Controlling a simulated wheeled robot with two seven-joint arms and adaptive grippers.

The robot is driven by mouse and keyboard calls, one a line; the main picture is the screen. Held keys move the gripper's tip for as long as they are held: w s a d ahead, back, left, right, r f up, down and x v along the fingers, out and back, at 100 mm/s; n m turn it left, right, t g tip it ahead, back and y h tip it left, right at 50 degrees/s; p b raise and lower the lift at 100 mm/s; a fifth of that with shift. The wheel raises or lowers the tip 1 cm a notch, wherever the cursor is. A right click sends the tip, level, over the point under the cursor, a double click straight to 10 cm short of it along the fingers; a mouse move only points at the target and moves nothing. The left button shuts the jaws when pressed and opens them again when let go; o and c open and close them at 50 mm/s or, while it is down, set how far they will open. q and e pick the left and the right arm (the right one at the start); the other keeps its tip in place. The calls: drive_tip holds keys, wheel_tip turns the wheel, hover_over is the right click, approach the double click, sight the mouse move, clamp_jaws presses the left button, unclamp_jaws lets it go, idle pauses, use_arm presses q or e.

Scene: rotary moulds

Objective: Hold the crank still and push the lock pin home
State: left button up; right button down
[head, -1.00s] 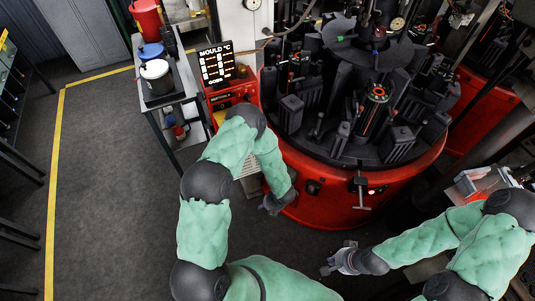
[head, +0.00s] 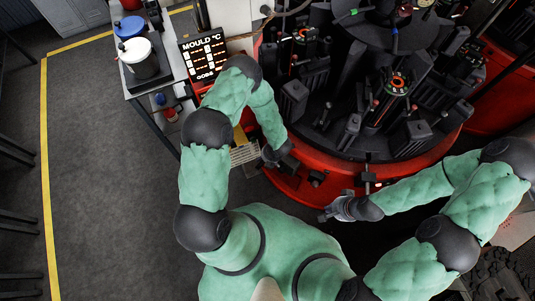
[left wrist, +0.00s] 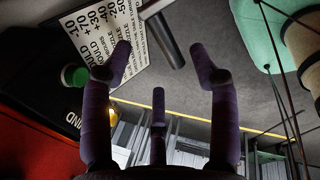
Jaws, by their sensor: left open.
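A dark T-shaped fitting (head: 368,178) stands out from the front of the red drum (head: 345,185) in the head view. A small dark block (head: 317,178) sits on the drum wall to its left. I cannot tell which of these is the crank or the lock pin. My left gripper (head: 272,156) is beside the drum's left side, apart from both fittings.
Dark moulds (head: 400,140) crowd the drum's top. A mould temperature display (head: 204,55) and a bench with a white-lidded pot (head: 137,58) stand at the left. A printed placard (left wrist: 110,40) shows near my left fingers. The grey floor (head: 110,190) at the left is clear.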

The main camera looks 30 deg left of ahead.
sight(262, 161)
use_arm(q)
drive_tip(key=x, duration=0.8)
use_arm(e)
drive_tip(key=shift+f, duration=0.35)
use_arm(q)
clamp_jaws()
use_arm(e)
drive_tip(key=c, duration=1.1)
unclamp_jaws()
drive_tip(key=shift+o, duration=0.2)
drive_tip(key=w+d+r+m+t+h, duration=0.1)
drive_tip(key=w+d+r+m+h, duration=0.2)
drive_tip(key=d+m, duration=0.45)
drive_tip(key=w+d+r+m+t, duration=0.1)
drive_tip(key=w+d+r+m, duration=0.35)
drive_tip(key=d, duration=0.55)
drive_tip(key=s+d+x, duration=0.1)
drive_tip(key=x, duration=1)
drive_tip(key=shift+a+f, duration=0.2)
drive_tip(key=shift+a, duration=0.25)
drive_tip(key=shift+w, duration=0.1)
clamp_jaws()
